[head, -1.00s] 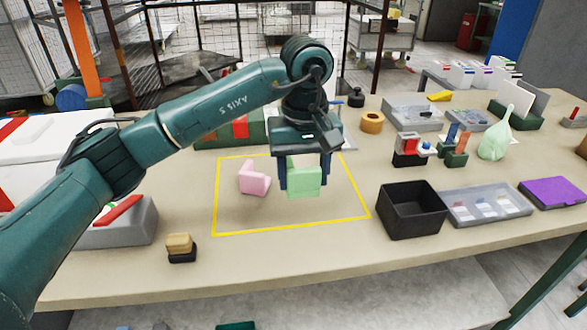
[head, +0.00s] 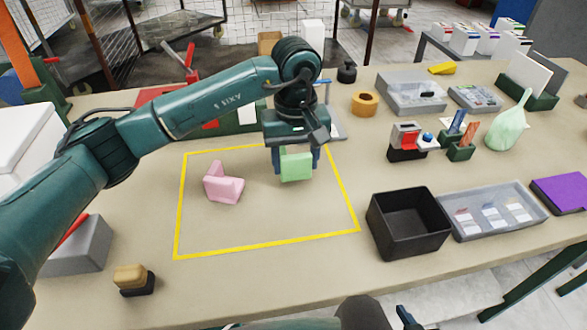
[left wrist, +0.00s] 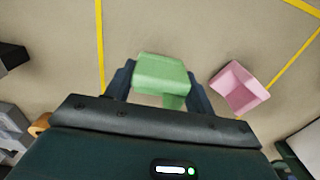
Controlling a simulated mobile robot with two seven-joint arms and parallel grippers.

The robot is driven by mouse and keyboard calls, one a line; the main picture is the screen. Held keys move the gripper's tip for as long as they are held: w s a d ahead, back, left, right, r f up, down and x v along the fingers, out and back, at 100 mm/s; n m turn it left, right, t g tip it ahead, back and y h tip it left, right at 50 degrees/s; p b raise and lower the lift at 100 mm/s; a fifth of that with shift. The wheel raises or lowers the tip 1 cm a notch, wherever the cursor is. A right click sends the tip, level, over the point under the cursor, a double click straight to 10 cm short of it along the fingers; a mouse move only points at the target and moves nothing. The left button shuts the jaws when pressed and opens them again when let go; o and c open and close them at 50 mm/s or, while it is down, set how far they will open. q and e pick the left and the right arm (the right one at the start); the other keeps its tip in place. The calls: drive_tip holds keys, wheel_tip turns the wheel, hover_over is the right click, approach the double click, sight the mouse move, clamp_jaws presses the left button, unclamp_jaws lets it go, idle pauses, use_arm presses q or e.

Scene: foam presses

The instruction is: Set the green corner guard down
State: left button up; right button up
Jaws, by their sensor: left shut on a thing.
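The green corner guard (head: 296,167) is between the fingers of my left gripper (head: 294,160), which is shut on it. In the head view it appears inside the yellow outline (head: 268,243), toward the back right. I cannot tell whether its underside touches the table. The left wrist view shows the guard (left wrist: 162,75) between both fingertips (left wrist: 160,80). A pink corner guard (head: 223,184) lies inside the outline, left of the green one and apart from it; it also shows in the left wrist view (left wrist: 240,88). My right gripper is not in view.
An orange tape roll (head: 365,103) is behind. A tan and black block (head: 133,280) is at front left. The outline's front part is clear.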

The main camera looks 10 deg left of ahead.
sight(296, 172)
use_arm(q)
wheel_tip(296, 172, down, 3)
drive_tip(key=shift+f, duration=0.4)
drive_tip(key=o, duration=1)
drive_tip(key=shift+r, duration=0.15)
wheel_tip(296, 172, up, 11)
drive_tip(key=shift+r+b, duration=0.1)
drive_tip(key=shift+b, duration=0.4)
drive_tip(key=shift+r, duration=0.4)
